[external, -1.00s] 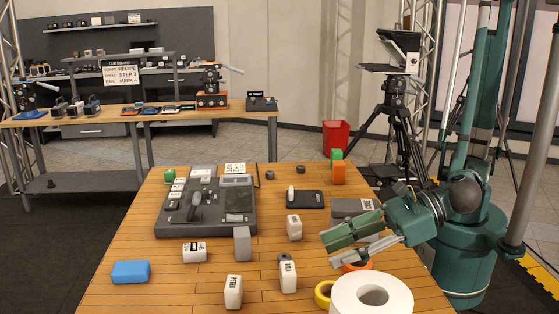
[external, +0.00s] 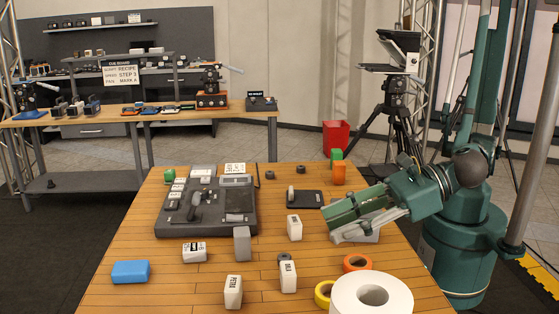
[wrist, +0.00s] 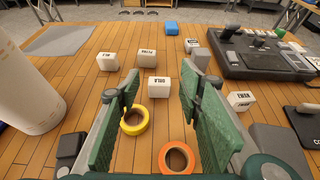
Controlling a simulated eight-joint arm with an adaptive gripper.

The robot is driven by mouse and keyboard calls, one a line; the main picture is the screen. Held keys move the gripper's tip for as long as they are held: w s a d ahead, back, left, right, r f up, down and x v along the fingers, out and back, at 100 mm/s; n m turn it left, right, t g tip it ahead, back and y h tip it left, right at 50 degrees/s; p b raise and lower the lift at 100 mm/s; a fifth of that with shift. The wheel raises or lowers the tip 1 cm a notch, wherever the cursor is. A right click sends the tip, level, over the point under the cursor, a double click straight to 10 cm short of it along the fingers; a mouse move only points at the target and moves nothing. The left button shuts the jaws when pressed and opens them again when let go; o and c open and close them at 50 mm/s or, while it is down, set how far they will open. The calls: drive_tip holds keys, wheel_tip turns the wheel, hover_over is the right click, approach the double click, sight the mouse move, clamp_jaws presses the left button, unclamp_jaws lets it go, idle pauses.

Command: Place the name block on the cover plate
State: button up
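Several white blocks with dark name lettering stand on the table; I cannot tell which is the name block. In the external view they are the front block (external: 233,292), the one beside it (external: 288,277), one nearer the middle (external: 294,227) and one on the left (external: 194,252). A dark plate (external: 311,200) with a pale knob, likely the cover plate, lies behind them; it shows at the wrist view's right edge (wrist: 307,127), lettering cut off. My gripper (external: 332,222) is open and empty above the table's right side. Its fingers (wrist: 158,98) are wide apart, with a white block (wrist: 158,88) beyond them.
A dark console (external: 205,215) sits at the back left. A grey block (external: 242,243) and a blue block (external: 131,272) stand forward of it. Yellow tape (wrist: 134,120), orange tape (wrist: 176,158) and a large white roll (external: 372,298) crowd the front right. An orange block (external: 339,175) stands at the back.

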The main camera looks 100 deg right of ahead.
drive_tip(key=r, duration=0.2)
drive_tip(key=m+g+p, duration=1.4)
drive_tip(key=m+p, duration=0.3)
drive_tip(key=m, duration=0.1)
hover_over(288, 268)
drive_tip(key=shift+f, duration=2.8)
